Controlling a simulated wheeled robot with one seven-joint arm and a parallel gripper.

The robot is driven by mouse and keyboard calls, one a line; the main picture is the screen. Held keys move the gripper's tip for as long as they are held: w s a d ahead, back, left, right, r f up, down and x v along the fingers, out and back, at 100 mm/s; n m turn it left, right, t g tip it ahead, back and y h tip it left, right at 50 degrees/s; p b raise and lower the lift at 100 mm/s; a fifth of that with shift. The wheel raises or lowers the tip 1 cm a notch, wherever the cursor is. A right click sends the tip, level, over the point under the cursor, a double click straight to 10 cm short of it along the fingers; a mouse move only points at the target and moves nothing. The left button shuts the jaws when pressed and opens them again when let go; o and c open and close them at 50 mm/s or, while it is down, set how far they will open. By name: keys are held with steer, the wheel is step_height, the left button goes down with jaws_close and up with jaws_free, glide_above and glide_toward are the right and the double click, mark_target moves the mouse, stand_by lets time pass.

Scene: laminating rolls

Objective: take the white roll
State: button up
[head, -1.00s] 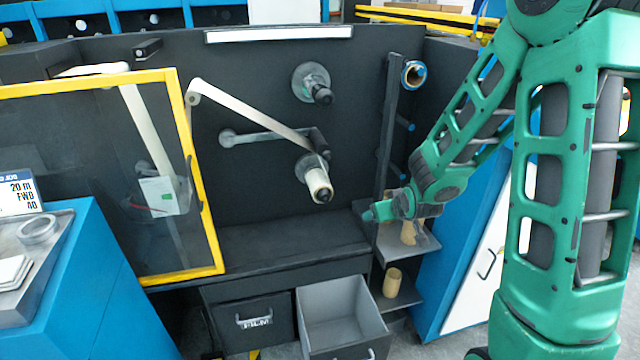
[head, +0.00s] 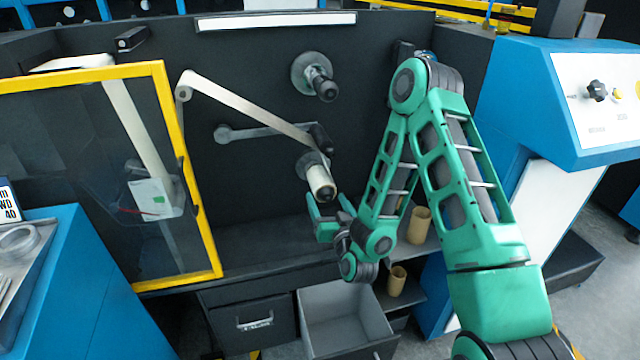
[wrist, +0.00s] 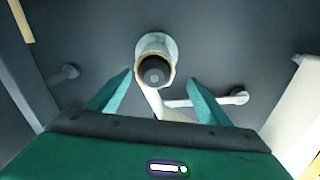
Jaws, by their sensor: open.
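The white roll (head: 320,183) sits on the lower spindle of the dark back panel, with a pale web running from it up left to a small roller. My gripper (head: 327,208) is open just below and in front of the roll in the head view. In the wrist view the roll (wrist: 154,48) shows nearly end-on, with its black spindle end facing me. It lies beyond and slightly above the gap between the two green fingertips (wrist: 160,84). The fingers are empty, and I see no contact with the roll.
An empty upper spindle (head: 318,82) sticks out above. A yellow-framed clear door (head: 190,170) stands at the left. Below are an open grey drawer (head: 343,318) and, at right, shelves with tan cores (head: 419,226). A roller arm (head: 255,132) lies left of the roll.

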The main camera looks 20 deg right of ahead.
mark_target(322, 181)
steer(key=w, duration=0.4)
steer(key=shift+w+d, duration=0.15)
steer(key=shift+w, duration=0.2)
steer(key=shift+w+d, duration=0.2)
steer(key=shift+w, duration=1.25)
steer(key=shift+w+d, duration=0.2)
steer(key=shift+w, duration=1.25)
steer(key=c, duration=1.2)
